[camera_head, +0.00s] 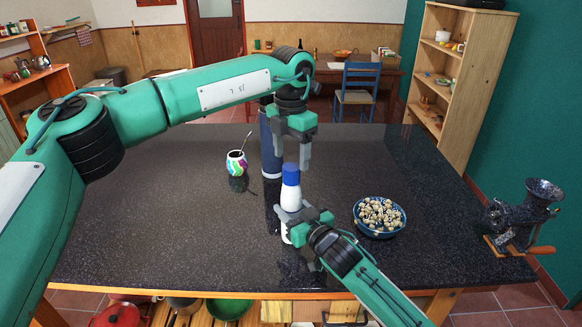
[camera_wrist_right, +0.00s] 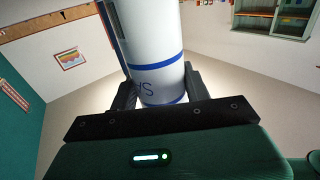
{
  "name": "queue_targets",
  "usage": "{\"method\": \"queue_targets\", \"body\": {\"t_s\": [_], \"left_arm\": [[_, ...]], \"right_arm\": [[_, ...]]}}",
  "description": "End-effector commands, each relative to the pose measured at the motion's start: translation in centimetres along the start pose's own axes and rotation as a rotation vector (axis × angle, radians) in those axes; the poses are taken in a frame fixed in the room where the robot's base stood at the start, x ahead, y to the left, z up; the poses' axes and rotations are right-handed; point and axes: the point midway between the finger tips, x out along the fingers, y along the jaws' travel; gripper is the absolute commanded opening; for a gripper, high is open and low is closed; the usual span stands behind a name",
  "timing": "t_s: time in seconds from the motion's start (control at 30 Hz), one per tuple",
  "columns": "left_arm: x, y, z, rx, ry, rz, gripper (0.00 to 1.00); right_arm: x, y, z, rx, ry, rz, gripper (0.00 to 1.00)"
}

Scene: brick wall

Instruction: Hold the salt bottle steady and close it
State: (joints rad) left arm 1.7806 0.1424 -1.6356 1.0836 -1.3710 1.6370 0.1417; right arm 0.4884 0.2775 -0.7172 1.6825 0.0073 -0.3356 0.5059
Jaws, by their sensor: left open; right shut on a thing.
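The salt bottle (camera_head: 290,200) is white with a blue cap (camera_head: 290,174) on its top, and stands upright near the middle of the dark counter. My right gripper (camera_head: 289,219) is shut on the bottle's body from the front right. In the right wrist view the white bottle (camera_wrist_right: 158,55) with blue bands and part of its lettering sits between the fingers. My left gripper (camera_head: 304,158) is open and points down, just above and slightly right of the cap. I cannot tell whether it touches the cap, or how tightly the cap sits.
A tall dark blue bottle (camera_head: 270,150) stands behind the salt bottle. A colourful cup (camera_head: 236,164) with a metal straw is to its left. A blue bowl (camera_head: 379,230) of speckled eggs is to the right, and a grinder (camera_head: 524,217) is at the right edge. The counter's left part is clear.

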Motion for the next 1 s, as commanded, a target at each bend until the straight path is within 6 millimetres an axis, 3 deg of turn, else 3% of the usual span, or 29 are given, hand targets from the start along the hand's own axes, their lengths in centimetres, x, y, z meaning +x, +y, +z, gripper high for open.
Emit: {"method": "queue_targets", "body": {"t_s": [0.1, 0.3, 0.73, 0.77, 0.87, 1.0], "left_arm": [[-2.7, 0.0, 0.0, -0.001, -0.002, 0.001, 0.64], [-5.8, 0.1, 0.0, -0.001, 0.0, 0.001, 0.64], [-7.0, 0.0, 0.0, 0.0, 0.001, -0.001, 0.64], [-6.9, 0.0, 0.0, 0.0, 0.001, -0.001, 0.64], [-6.9, 0.0, 0.0, 0.0, 0.001, -0.001, 0.64], [-6.9, 0.0, 0.0, 0.0, 0.001, -0.001, 0.64]], "right_arm": [[0.0, 0.0, 0.0, 0.0, 0.0, 0.0, 0.0], [0.0, 0.0, 0.0, 0.0, 0.0, 0.0, 0.0], [0.0, 0.0, 0.0, 0.0, 0.0, 0.0, 0.0], [0.0, 0.0, 0.0, 0.0, 0.0, 0.0, 0.52], [0.0, 0.0, 0.0, 0.0, 0.0, 0.0, 0.71], [0.0, 0.0, 0.0, 0.0, 0.0, 0.0, 0.73]]}}
